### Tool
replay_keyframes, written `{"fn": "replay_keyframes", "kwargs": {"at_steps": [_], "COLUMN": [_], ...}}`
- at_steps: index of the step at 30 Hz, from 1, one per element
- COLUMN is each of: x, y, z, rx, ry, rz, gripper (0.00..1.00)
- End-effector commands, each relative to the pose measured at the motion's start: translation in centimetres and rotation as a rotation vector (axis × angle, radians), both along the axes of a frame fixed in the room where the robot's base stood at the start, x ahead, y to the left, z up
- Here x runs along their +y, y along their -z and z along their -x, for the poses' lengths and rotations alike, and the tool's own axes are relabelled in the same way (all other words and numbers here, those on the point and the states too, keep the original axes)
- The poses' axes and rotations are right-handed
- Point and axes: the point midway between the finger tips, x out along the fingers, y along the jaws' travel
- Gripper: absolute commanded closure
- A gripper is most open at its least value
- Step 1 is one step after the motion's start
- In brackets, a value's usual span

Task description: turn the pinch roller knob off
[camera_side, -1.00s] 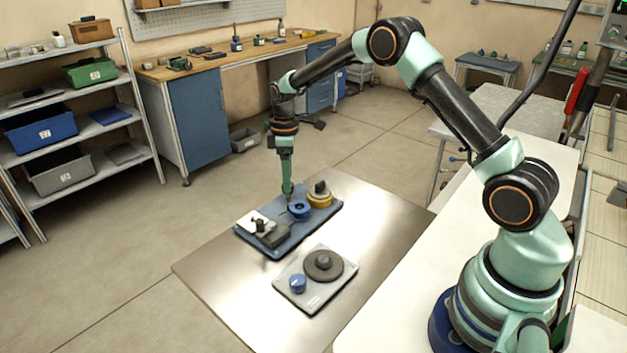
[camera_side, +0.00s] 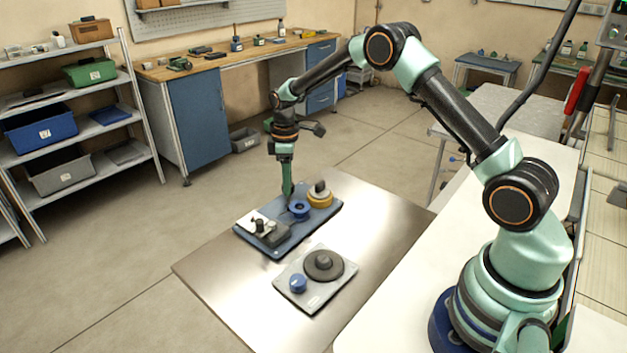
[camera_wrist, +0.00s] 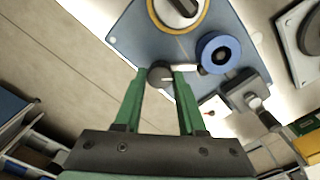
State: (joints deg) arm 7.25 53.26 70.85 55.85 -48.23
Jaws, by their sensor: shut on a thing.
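A blue plate (camera_side: 328,207) carries the reel parts, and it also shows in the wrist view (camera_wrist: 135,35). A small round dark knob (camera_wrist: 160,74) with a pale mark on its top sits by the plate's edge. I take it for the pinch roller knob. My gripper (camera_wrist: 159,70) points down with its two green fingers on either side of this knob, shut on it. In the side view my gripper (camera_side: 288,197) is low over the plate beside the blue spool (camera_side: 299,208), and the knob is hidden. A short white piece (camera_wrist: 186,67) lies between the knob and the blue spool.
A yellow-rimmed reel with a dark top (camera_side: 320,197) stands close by on the plate. A grey block (camera_side: 275,236) is at the plate's near end. A separate grey plate (camera_side: 318,298) with a dark disc and blue knob lies nearer the camera. The metal table (camera_side: 385,225) is otherwise clear.

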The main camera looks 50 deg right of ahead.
Motion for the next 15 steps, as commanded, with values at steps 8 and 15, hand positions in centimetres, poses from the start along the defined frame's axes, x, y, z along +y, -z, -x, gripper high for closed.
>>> {"fn": "replay_keyframes", "kwargs": {"at_steps": [8,15], "x": [-0.01,-0.03], "y": [-0.06,-0.07], "z": [0.03,0.03], "rx": [0.001,0.002], "ry": [0.145,0.36], "rz": [0.0,0.0], "gripper": [1.0,1.0]}}
